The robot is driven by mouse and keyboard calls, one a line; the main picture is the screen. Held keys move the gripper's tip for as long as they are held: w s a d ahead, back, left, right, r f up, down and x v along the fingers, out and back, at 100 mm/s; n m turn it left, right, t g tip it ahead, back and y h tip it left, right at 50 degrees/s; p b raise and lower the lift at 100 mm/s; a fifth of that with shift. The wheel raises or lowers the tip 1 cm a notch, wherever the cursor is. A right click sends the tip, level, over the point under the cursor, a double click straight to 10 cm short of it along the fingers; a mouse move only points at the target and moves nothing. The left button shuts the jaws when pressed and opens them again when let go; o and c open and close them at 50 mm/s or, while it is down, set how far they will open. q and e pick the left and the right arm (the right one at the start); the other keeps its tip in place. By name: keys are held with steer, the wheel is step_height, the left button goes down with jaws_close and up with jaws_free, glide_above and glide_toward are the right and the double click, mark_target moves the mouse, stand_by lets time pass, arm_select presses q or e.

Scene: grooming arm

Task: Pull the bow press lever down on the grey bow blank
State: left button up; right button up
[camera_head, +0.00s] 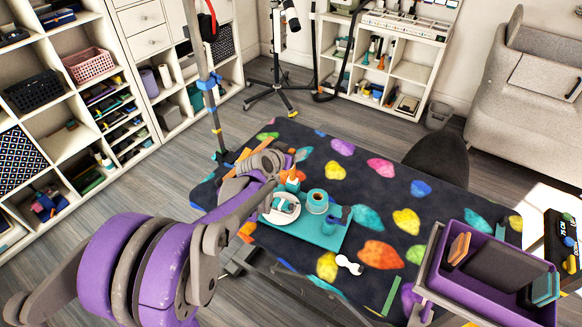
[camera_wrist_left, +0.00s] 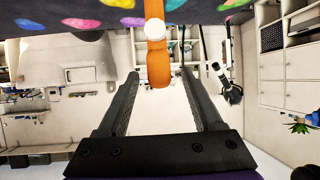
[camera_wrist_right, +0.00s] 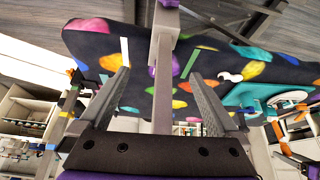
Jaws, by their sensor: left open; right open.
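In the head view, a teal mat (camera_head: 330,240) lies on the dark patterned table. A round white piece with a grey and teal part (camera_head: 286,204) sits on its left side; I cannot tell for sure whether this is the press with the grey bow blank. My left gripper (camera_head: 291,160) is above and just behind it, open. In the left wrist view, an orange bar with a white end (camera_wrist_left: 156,60), possibly the lever, shows between the open fingertips; contact is unclear. My right gripper (camera_wrist_right: 162,75) is open and empty, seen only in its wrist view.
A white bone-shaped piece (camera_head: 348,265) lies near the front edge. A purple tray (camera_head: 478,290) with contents stands at the right. The table's far right half (camera_head: 390,195) is clear.

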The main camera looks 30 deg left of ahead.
arm_select(q)
steer(key=p+v, duration=0.2)
steer(key=v, duration=0.5)
arm_select(e)
steer(key=r, duration=0.1)
steer(key=w+r, duration=0.1)
steer(key=r, duration=0.1)
steer(key=shift+w+r, duration=0.1)
steer(key=shift+r, duration=0.15)
arm_select(q)
steer(key=p+v, duration=0.1)
steer(key=v, duration=0.9)
steer(key=shift+s+r+p, duration=0.15)
steer(key=shift+s+p, duration=0.2)
steer(key=shift+p, duration=0.05)
arm_select(e)
steer(key=shift+w+r, duration=0.2)
steer(key=shift+r, duration=0.3)
steer(key=shift+w+r, duration=0.2)
steer(key=shift+r, duration=0.25)
arm_select(q)
steer(key=shift+d, duration=0.1)
arm_select(e)
steer(key=shift+s, duration=0.1)
